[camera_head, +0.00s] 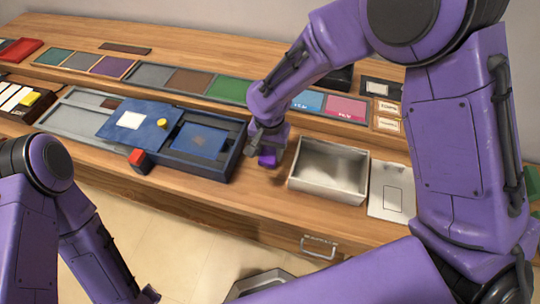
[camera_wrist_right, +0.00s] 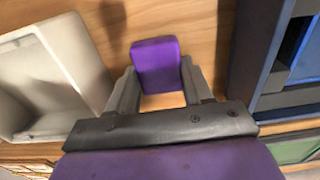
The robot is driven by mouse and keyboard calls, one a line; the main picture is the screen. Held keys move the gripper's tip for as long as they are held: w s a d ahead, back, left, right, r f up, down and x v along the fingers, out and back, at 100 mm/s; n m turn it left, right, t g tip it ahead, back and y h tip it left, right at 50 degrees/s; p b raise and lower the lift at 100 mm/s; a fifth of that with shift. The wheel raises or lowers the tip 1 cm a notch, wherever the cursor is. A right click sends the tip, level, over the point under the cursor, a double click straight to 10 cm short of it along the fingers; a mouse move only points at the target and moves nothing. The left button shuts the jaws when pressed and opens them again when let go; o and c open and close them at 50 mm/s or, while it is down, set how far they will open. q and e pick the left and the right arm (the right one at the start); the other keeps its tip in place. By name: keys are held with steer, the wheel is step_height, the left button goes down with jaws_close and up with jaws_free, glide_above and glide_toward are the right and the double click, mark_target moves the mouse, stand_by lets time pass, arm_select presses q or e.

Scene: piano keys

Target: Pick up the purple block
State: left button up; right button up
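The purple block (camera_head: 267,159) is at the wooden desk's front part, between the blue panel box and the metal tray. My right gripper (camera_head: 264,147) is low over the desk at the block, pointing down. In the right wrist view the block (camera_wrist_right: 156,62) shows at the fingertips of the gripper (camera_wrist_right: 158,78), with one finger on each side. The fingers are apart by about the block's width. Whether they press on it cannot be made out. The block looks at or close to the desk surface. My left arm shows at lower left; its gripper is out of view.
A metal tray (camera_head: 328,168) stands close to the right of the block. The dark blue box (camera_head: 205,167) is close to its left, with a red cube (camera_head: 139,160) at its front edge. A row of coloured tiles (camera_head: 230,89) lies behind. Bare wood (camera_head: 270,205) is in front.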

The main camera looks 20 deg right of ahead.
steer(key=shift+c, duration=1.1)
